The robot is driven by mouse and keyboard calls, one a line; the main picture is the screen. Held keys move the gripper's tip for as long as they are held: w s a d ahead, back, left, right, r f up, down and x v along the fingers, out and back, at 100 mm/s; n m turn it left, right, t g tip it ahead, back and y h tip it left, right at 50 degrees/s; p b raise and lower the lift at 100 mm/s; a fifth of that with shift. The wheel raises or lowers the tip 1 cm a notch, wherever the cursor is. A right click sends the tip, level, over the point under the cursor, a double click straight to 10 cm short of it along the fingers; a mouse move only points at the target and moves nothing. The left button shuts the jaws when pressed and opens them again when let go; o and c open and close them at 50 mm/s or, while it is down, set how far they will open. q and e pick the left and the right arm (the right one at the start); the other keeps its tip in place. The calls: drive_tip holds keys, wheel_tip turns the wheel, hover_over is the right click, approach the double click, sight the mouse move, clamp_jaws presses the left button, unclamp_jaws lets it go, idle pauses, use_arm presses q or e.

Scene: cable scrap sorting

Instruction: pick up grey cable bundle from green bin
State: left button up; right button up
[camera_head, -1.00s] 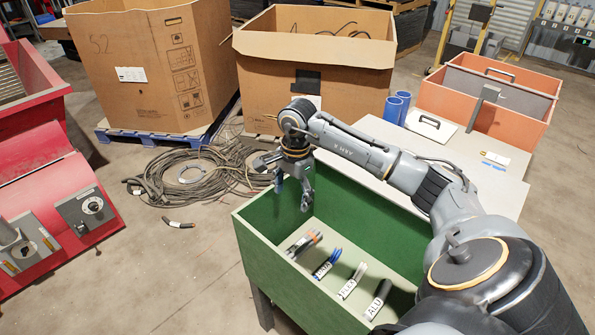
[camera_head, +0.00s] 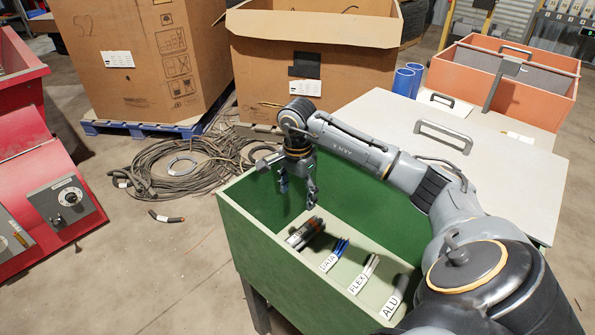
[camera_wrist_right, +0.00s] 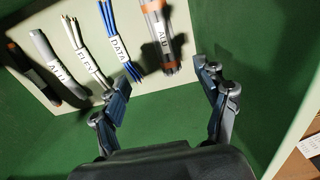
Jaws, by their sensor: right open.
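The green bin (camera_head: 256,255) holds several short cable bundles in a row. At its left end lies a thick grey bundle (camera_head: 303,233) with orange bands and a white label; it also shows at the top of the right wrist view (camera_wrist_right: 160,35). A thinner grey piece labelled ALU (camera_head: 399,292) lies at the other end; it shows in the wrist view too (camera_wrist_right: 57,68). My right gripper (camera_head: 298,188) points down over the bin's back left part. In the wrist view its fingers (camera_wrist_right: 163,90) are apart and empty, short of the thick bundle. My left gripper is not in view.
Blue wires labelled DATA (camera_head: 333,255) and pale wires labelled FLEX (camera_head: 365,272) lie between the grey pieces. The bin's walls surround the gripper. A grey-white lidded top (camera_head: 490,165) stands behind the bin. Loose cable (camera_head: 175,165) lies on the floor at left.

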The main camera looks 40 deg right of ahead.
drive_tip(key=b, duration=0.4)
hover_over(297, 235)
wheel_tip(297, 235, down, 6)
drive_tip(key=r, duration=0.1)
drive_tip(key=f, duration=0.6)
drive_tip(key=f+b, duration=0.1)
drive_tip(key=f, duration=0.2)
drive_tip(key=shift+s+a+f, duration=0.1)
drive_tip(key=shift+s+f, duration=0.05)
drive_tip(key=shift+s, duration=0.1)
drive_tip(key=f, duration=0.2)
drive_tip(key=f+b, duration=0.1)
drive_tip(key=f, duration=0.2)
drive_tip(key=shift+w+d, duration=0.2)
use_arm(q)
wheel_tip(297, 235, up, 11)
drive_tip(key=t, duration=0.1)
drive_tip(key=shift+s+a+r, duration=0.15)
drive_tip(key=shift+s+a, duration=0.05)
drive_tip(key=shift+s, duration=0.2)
use_arm(e)
drive_tip(key=shift+c, duration=0.2)
drive_tip(key=shift+r, duration=0.1)
clamp_jaws()
